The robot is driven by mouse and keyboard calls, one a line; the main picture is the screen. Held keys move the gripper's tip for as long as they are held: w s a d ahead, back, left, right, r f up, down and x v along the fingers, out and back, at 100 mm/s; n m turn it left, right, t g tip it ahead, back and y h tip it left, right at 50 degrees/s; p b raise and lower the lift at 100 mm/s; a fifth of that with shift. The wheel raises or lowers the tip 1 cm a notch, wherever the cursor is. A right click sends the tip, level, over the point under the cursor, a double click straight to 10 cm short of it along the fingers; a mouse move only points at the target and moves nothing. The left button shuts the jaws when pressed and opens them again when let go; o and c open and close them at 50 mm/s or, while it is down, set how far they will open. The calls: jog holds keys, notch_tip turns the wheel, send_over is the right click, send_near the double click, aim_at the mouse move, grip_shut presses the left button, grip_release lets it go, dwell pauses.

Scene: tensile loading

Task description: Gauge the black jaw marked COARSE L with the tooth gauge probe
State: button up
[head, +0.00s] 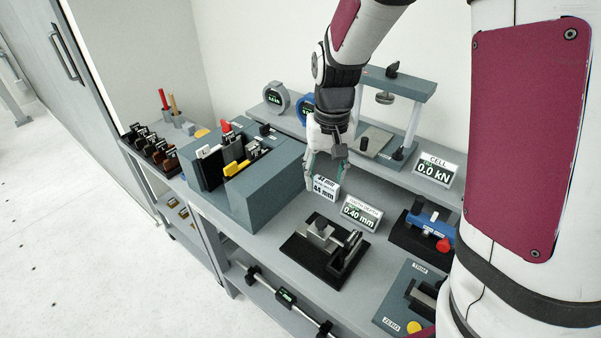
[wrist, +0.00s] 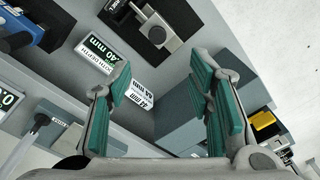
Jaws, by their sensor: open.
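My gripper (head: 325,172) hangs over the bench just right of the large grey block. In the wrist view its teal-padded fingers are spread with nothing between them (wrist: 165,88). A display reading 0.40 mm (head: 361,212) stands in front and to the right of my gripper; its small heading appears to read tooth depth. In front of it a black-based fixture (head: 303,262) carries a silver block and a dark piece; it also shows in the wrist view (wrist: 118,14). Several small jaws (head: 150,142) sit in a rack at the left. I cannot read COARSE L on any piece.
The grey block (head: 258,205) with black, white, red and yellow parts stands left of my gripper. A 44 mm sign (head: 325,188) is close below the fingers. A blue device (head: 432,222) is at right. A raised shelf with a CELL display (head: 437,168) runs behind.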

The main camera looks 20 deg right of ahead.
aim_at(322, 221)
jog(key=f, duration=0.5)
jog(key=f+p, duration=0.1)
jog(key=f, duration=0.9)
jog(key=shift+w+d+f+p, duration=0.15)
jog(key=shift+w+f+p, duration=0.15)
jog(key=shift+c, duration=0.4)
